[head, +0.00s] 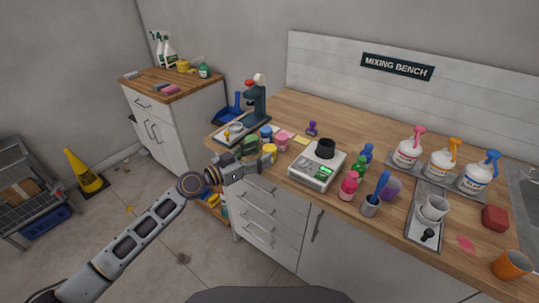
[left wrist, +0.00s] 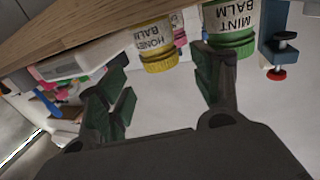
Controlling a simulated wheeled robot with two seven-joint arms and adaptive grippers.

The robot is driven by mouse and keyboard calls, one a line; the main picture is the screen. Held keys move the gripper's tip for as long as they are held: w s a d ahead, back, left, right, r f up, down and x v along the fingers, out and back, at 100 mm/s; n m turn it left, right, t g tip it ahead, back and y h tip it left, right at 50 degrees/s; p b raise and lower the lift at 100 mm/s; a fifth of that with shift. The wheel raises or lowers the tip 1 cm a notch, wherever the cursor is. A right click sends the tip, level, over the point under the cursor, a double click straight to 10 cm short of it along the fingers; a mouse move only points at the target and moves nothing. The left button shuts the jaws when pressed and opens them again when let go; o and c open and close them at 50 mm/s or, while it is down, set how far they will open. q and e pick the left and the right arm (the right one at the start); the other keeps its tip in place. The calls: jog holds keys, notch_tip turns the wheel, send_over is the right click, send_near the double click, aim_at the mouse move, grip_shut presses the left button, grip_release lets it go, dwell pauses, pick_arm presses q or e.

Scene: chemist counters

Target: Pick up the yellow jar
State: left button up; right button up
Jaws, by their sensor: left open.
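The yellow jar (head: 269,150) stands near the front edge of the wooden bench, partly hidden by my left gripper (head: 262,161) in the head view. In the left wrist view, which looks upside down, the yellow jar (left wrist: 158,48) has a white label reading "HONEY BALM" and a yellow lid. It shows beyond and between the open fingers of my left gripper (left wrist: 163,72), with nothing held. The green-lidded mint balm jar (left wrist: 233,30) is close beside it, near one finger. My right gripper is not in view.
A pink jar (head: 282,142) and a blue jar (head: 266,132) stand close behind. A dark press (head: 256,105) is to the left, a white scale (head: 317,167) to the right. The bench front has drawers (head: 270,205). Open floor lies at left.

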aim_at(264, 152)
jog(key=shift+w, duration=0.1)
pick_arm(q)
jog(key=shift+d, duration=0.1)
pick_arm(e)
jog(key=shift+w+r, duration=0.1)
pick_arm(q)
jog(key=shift+w+d, duration=0.15)
jog(key=shift+w, duration=0.05)
jog(key=shift+w+d+p, duration=0.35)
jog(key=shift+w+d, duration=0.1)
jog(key=shift+p+x, duration=0.4)
jog(key=shift+x, duration=1.05)
jog(key=shift+w+d+f, duration=0.2)
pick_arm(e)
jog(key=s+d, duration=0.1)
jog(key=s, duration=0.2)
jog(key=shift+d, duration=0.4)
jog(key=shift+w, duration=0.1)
pick_arm(q)
jog(key=c, duration=1.1)
